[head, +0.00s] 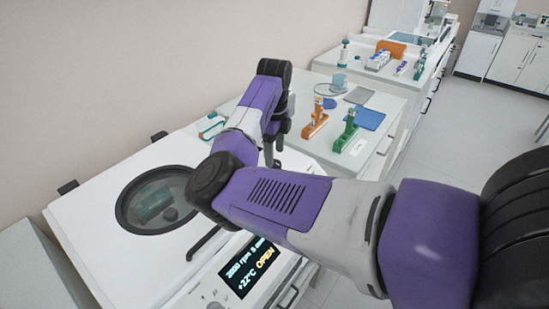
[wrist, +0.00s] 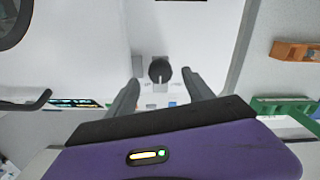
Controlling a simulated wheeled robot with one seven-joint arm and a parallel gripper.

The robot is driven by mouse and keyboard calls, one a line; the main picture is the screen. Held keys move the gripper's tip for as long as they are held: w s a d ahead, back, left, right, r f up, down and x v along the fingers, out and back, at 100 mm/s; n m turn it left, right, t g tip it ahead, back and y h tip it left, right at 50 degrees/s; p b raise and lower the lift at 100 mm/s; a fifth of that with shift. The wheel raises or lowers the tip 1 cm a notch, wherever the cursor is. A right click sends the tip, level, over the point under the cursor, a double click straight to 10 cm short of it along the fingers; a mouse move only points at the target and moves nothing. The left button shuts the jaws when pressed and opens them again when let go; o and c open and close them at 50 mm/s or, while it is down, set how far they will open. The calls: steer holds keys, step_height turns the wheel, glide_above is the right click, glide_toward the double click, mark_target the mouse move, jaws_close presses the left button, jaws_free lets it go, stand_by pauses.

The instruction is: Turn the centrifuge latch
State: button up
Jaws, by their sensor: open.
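The white centrifuge (head: 95,205) fills the lower left of the head view. Its lid has a round dark-rimmed window (head: 155,200), and its front display (head: 250,265) reads OPEN. A dark round knob (wrist: 160,68), which looks like the latch, shows in the wrist view on a pale surface beside a small grey block. My gripper (wrist: 161,80) is open, with its fingers pointing toward the knob, one to each side in the picture. I cannot tell whether they touch it. In the head view my gripper (head: 274,148) points down at the centrifuge's far end, and my arm hides the latch.
A dark lid handle (wrist: 28,102) is at the left in the wrist view. Beyond the centrifuge, a bench (head: 384,98) holds an orange rack (head: 315,123), a green rack (head: 347,138) and a blue mat (head: 368,120). The floor at right is clear.

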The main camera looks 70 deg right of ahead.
mark_target(275, 163)
steer(key=shift+f, duration=1.75)
jaws_close()
